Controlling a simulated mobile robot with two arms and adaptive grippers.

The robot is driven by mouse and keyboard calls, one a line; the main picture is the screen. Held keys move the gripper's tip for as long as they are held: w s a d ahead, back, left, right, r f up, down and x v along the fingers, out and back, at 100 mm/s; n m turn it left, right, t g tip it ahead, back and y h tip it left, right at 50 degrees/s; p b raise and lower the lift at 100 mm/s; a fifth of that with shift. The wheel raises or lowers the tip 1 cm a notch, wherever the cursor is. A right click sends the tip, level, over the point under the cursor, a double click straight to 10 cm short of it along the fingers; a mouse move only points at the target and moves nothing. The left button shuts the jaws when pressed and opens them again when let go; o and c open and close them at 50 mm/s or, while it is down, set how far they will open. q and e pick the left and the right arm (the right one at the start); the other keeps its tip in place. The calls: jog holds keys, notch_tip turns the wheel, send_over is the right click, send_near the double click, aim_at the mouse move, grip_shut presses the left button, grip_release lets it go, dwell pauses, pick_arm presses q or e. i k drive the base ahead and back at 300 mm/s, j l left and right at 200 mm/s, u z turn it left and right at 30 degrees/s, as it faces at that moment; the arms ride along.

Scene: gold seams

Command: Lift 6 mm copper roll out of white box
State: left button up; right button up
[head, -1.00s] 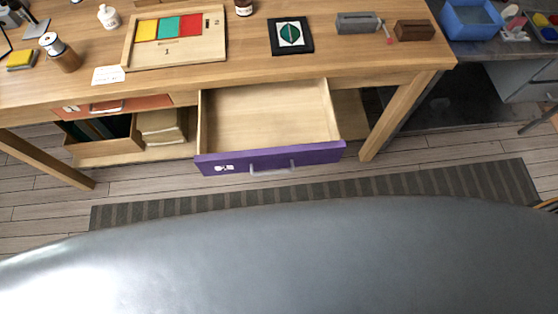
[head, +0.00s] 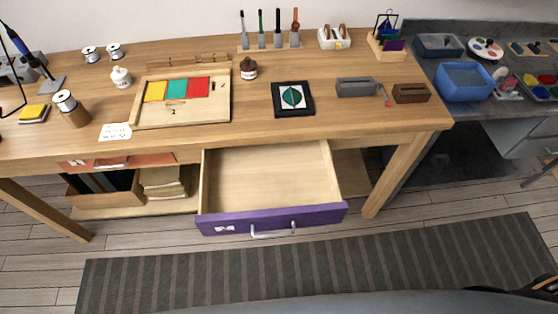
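The white box (head: 334,43) stands at the back of the wooden table, right of centre. A few small brownish rolls show in its top, too small to tell which one is the 6 mm copper roll. Neither of my grippers can be made out in the head view.
The wooden table (head: 250,116) has an open, empty purple-fronted drawer (head: 275,219) jutting out in front. Upright tools (head: 262,42) stand left of the white box, and a small wooden rack (head: 386,45) stands right of it. A striped mat (head: 300,268) lies on the floor before the table.

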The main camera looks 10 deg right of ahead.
aim_at(342, 28)
jog(key=i+l, duration=0.1)
jog(key=l, duration=0.3)
jog(key=i+l, duration=0.1)
jog(key=l, duration=0.3)
jog(key=i+l, duration=0.1)
jog(key=l, duration=0.35)
jog(key=i+l, duration=0.1)
jog(key=l, duration=0.3)
jog(key=z, duration=0.05)
